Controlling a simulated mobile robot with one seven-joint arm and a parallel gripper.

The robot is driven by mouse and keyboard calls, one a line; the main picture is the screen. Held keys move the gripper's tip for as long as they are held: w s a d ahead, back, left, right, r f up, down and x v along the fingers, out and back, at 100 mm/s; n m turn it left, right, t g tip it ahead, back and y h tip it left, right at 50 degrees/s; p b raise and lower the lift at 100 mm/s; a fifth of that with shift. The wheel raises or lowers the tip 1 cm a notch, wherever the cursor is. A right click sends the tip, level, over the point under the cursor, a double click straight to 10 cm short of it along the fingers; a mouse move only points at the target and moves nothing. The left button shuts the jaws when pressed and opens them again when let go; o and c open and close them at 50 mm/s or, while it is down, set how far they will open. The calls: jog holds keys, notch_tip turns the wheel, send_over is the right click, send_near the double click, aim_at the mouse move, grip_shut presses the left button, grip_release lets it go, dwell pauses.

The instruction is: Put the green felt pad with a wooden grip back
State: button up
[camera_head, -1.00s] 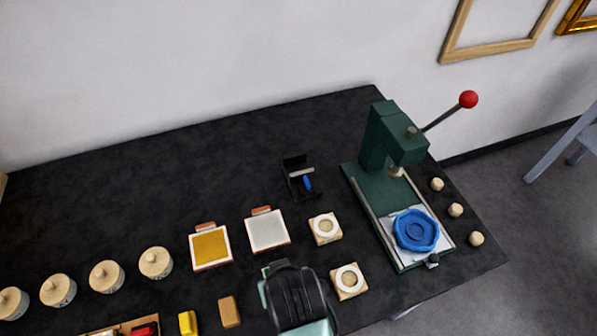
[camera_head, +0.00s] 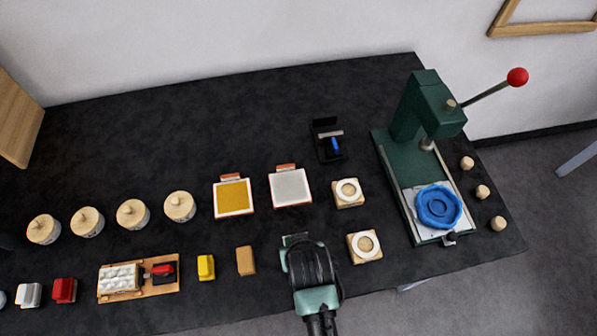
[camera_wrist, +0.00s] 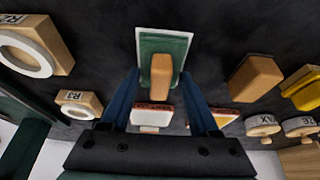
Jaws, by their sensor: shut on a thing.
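The green felt pad (camera_wrist: 163,45) with its tan wooden grip (camera_wrist: 161,78) shows upper middle in the wrist view, between my fingers. A pale edge shows around the green. In the head view only a corner of the green pad (camera_head: 292,239) shows; my gripper (camera_head: 308,262) hides the rest. My gripper, dark with pale green parts, is at the front of the black bench and shut on the wooden grip. I cannot tell whether the pad touches the bench.
Two ring-topped wooden blocks (camera_head: 348,193) (camera_head: 365,246) stand right of my gripper. A tan block (camera_head: 245,260) and yellow block (camera_head: 206,267) lie left. Yellow (camera_head: 234,197) and white (camera_head: 290,187) trays lie behind. A green press (camera_head: 427,110) holds a blue disc (camera_head: 438,206) at right.

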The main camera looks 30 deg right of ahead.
jog(key=o, duration=1.2)
jog(key=shift+f, duration=0.1)
jog(key=v, duration=1.2)
jog(key=shift+r, duration=0.2)
